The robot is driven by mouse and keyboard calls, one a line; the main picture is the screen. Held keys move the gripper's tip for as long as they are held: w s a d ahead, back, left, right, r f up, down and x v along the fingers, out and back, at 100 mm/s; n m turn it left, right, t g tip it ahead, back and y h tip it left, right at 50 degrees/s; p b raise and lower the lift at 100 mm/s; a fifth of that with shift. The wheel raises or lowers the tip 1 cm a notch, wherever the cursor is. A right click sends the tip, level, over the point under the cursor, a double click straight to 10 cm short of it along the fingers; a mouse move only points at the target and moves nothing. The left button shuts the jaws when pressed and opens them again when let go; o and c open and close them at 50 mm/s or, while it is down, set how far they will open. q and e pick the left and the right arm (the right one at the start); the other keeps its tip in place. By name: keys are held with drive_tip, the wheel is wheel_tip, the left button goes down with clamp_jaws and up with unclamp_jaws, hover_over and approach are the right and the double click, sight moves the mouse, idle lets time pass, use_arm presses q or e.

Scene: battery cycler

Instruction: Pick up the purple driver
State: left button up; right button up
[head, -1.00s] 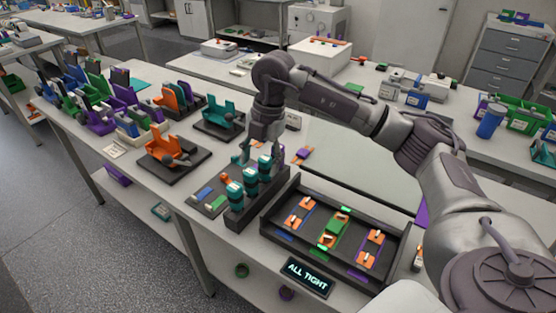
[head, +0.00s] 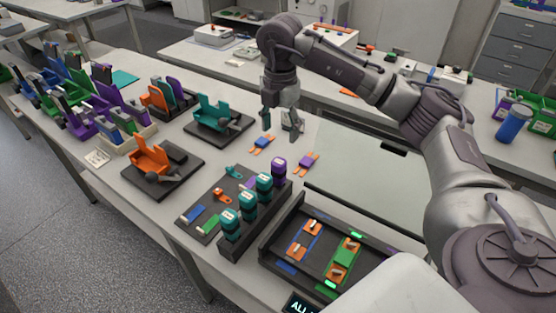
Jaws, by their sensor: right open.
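The purple driver (head: 279,169) stands upright at the far end of a dark rack (head: 236,250), in line with three teal drivers (head: 248,202). Only its purple top and upper body show clearly. My right gripper (head: 280,131) points down behind the rack, above and beyond the purple driver in the picture. Its fingers are apart, with nothing held between them. It is clear of the driver. My left gripper is not in view.
A dark tray (head: 270,246) with orange and green parts sits right of the rack. A teal holder (head: 215,118) stands behind left.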

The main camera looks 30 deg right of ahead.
sight(279, 161)
drive_tip(key=shift+w+d+f+p, duration=0.15)
drive_tip(key=shift+w+d+f, duration=0.15)
drive_tip(key=shift+f, duration=0.2)
drive_tip(key=shift+w+d+f+p, duration=0.15)
drive_tip(key=shift+w+f, duration=0.25)
drive_tip(key=shift+f, duration=0.1)
drive_tip(key=f, duration=0.2)
drive_tip(key=f+p, duration=0.1)
drive_tip(key=f, duration=0.1)
drive_tip(key=s+f, duration=0.1)
drive_tip(key=f, duration=0.1)
drive_tip(key=shift+s+a+p, duration=0.1)
drive_tip(key=shift+a+p, duration=0.25)
drive_tip(key=shift+a, duration=0.05)
drive_tip(key=shift+d+f, duration=0.1)
drive_tip(key=shift+f, duration=0.2)
drive_tip(key=f+p, duration=0.3)
drive_tip(key=f, duration=0.1)
drive_tip(key=shift+a+f, duration=0.1)
drive_tip(key=shift+a, duration=0.1)
drive_tip(key=shift+f, duration=0.45)
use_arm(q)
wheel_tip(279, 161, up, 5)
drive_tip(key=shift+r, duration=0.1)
use_arm(e)
drive_tip(key=shift+c, duration=0.2)
